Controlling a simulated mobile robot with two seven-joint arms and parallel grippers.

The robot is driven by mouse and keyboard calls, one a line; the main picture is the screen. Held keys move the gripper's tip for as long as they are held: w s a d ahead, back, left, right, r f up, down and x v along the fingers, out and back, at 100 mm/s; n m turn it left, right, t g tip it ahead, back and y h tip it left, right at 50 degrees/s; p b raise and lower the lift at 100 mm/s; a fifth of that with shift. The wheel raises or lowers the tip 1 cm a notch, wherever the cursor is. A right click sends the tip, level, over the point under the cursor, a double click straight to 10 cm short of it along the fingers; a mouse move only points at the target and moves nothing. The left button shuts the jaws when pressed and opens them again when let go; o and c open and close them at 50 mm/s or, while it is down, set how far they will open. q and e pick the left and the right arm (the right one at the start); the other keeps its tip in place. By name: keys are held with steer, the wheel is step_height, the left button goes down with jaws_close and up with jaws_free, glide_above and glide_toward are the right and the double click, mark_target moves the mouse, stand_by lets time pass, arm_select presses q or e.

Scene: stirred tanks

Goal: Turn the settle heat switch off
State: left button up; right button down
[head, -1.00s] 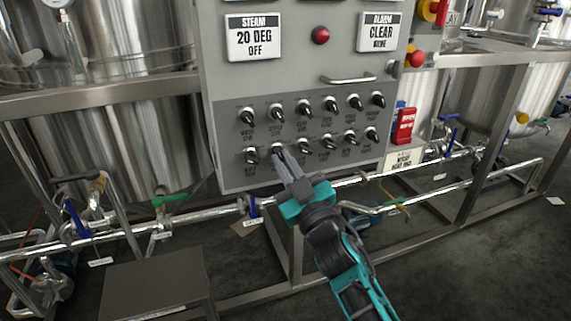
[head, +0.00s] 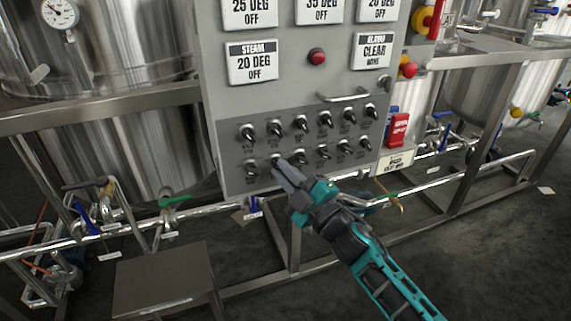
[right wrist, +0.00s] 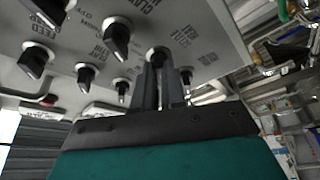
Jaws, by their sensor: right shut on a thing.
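The grey control panel (head: 229,182) carries two rows of black switch knobs with small labels. My right gripper (head: 279,167) is at the lower row, on the second knob from the left (head: 277,159). In the right wrist view the two fingers of my right gripper (right wrist: 158,75) are closed around that black knob (right wrist: 158,54). The fingers hide part of the knob, so its pointing direction cannot be told. My left gripper is not in view.
Above the switches are a metal handle (head: 343,97), a red button (head: 317,56) and display plates such as the steam plate (head: 252,62). Neighbouring knobs (head: 298,158) sit close to my fingers. Pipes run below the panel, and a metal step (head: 165,275) stands at lower left.

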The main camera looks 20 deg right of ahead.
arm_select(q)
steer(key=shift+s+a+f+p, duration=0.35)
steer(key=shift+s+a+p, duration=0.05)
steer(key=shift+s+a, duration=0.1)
arm_select(e)
steer(key=shift+r+n, duration=0.2)
steer(key=shift+n, duration=0.5)
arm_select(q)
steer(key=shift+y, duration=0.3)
arm_select(e)
steer(key=c, duration=1.2)
jaws_free()
steer(key=shift+w, duration=0.1)
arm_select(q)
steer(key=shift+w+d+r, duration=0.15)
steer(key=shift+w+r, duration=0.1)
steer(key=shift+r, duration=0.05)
arm_select(e)
steer(key=shift+f, duration=0.1)
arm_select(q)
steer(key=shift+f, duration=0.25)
arm_select(e)
steer(key=v, duration=1.3)
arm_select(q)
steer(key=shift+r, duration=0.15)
